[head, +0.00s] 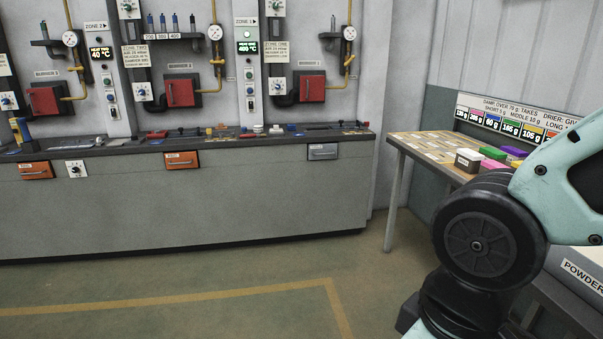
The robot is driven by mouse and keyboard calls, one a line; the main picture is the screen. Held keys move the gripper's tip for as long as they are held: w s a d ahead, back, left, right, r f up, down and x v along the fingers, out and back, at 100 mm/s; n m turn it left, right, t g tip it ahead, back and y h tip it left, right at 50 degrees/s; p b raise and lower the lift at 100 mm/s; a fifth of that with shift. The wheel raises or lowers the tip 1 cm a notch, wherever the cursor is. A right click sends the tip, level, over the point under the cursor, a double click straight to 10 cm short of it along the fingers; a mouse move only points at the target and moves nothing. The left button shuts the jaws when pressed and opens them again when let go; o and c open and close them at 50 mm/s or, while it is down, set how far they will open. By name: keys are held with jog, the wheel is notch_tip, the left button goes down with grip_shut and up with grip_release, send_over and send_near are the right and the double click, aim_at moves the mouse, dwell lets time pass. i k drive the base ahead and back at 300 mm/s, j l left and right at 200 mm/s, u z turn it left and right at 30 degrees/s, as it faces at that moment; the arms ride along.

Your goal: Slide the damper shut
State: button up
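I cannot make out which part is the damper. Candidates on the grey bench front are a grey handled panel (323,152) at the right, an orange handled panel (181,160) in the middle and another orange one (36,170) at the left. Their small labels are too small to read. Red box-shaped units (312,88) are on the wall above, with yellow pipes and gauges. My gripper is out of view; only part of my arm shows at the right.
The long grey bench (230,205) runs along the back wall. A side table (402,143) with cards and coloured boxes stands at the right, near my arm. A surface labelled "POWDER" (583,275) is at lower right. The floor (180,285) before the bench is clear.

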aim_at(358, 122)
jog(key=i, duration=2.55)
jog(key=i+j+z, duration=0.1)
jog(key=i, duration=1.2)
jog(key=i+j, duration=0.1)
jog(key=i, duration=1.2)
